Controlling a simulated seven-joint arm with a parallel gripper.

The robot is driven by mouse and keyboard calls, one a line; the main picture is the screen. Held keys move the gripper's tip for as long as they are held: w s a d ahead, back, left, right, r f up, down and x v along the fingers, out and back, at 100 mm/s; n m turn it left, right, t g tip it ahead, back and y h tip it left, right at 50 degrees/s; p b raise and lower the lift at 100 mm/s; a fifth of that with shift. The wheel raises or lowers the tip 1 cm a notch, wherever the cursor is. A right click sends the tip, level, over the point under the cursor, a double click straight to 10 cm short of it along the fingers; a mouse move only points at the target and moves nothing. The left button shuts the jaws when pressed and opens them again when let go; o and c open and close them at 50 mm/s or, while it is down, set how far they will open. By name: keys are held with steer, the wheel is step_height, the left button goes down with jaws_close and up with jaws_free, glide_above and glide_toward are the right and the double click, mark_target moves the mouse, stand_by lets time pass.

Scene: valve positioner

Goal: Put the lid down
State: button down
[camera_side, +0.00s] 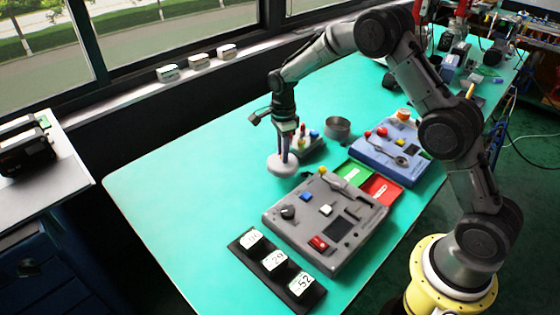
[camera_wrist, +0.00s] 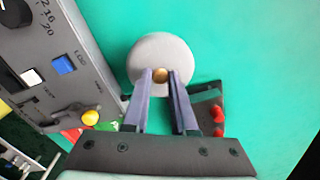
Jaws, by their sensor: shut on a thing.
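The lid is a round pale grey disc with a small brass knob. In the side view the lid (camera_side: 282,164) is over the green table, just left of the grey device's far corner. In the wrist view the lid (camera_wrist: 161,52) is seen from above. My gripper (camera_side: 285,154) points down over it; in the wrist view its two fingers (camera_wrist: 161,76) are shut on the brass knob. I cannot tell whether the lid touches the table or hangs slightly above it.
A grey device (camera_side: 325,218) with knobs and buttons stands close to the lid. A metal bowl (camera_side: 337,128), a small box with coloured buttons (camera_side: 312,146) and a blue device (camera_side: 390,157) stand behind. A black strip with number cards (camera_side: 275,268) lies in front. The table's left part is clear.

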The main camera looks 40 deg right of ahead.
mark_target(280, 162)
steer(key=shift+w+f, duration=0.55)
steer(key=shift+f, duration=1.65)
steer(key=shift+f, duration=0.1)
steer(key=c, duration=0.7)
jaws_free()
